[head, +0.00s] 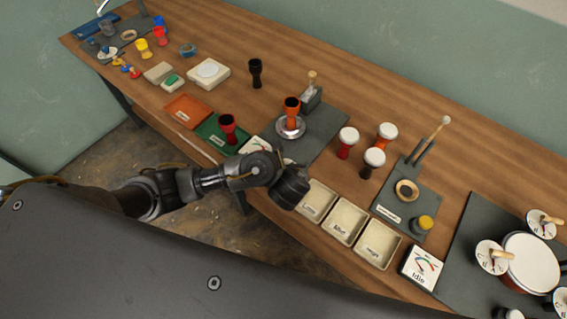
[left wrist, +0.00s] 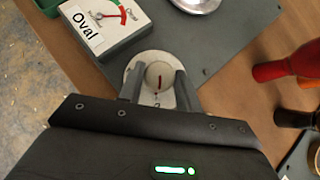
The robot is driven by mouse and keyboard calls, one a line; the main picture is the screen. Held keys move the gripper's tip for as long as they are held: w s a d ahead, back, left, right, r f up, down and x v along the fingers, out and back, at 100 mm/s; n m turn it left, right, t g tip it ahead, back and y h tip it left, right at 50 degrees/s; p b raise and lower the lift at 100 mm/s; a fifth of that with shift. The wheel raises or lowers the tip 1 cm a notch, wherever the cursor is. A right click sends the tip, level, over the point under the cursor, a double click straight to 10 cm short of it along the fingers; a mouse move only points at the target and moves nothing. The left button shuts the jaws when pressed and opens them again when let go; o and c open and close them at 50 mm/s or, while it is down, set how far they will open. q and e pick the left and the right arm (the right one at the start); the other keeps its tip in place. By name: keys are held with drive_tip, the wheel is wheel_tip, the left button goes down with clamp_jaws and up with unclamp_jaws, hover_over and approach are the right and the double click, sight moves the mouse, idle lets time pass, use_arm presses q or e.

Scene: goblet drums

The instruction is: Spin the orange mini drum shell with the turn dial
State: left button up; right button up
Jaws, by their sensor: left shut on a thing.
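The orange mini drum shell (head: 291,106) stands upright on a round silver turntable (head: 280,131) on a dark grey mat. The turntable's edge (left wrist: 190,4) also shows at the top of the left wrist view. The turn dial (left wrist: 159,76) is a pale round knob with a red mark on a light disc. My left gripper (left wrist: 160,88) is shut on the dial, one finger on each side. In the head view my left gripper (head: 290,188) hides the dial. My right gripper is not in view.
A gauge box labelled "Oval" (left wrist: 105,22) stands close beside the dial. A red shell (head: 228,127) stands on a green tray to the left. White-topped drums (head: 374,157) and cream bins (head: 345,220) are to the right. A black shell (head: 255,72) stands behind.

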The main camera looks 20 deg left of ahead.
use_arm(q)
drive_tip(key=shift+n+y, duration=0.3)
idle(0.4)
drive_tip(key=o, duration=1)
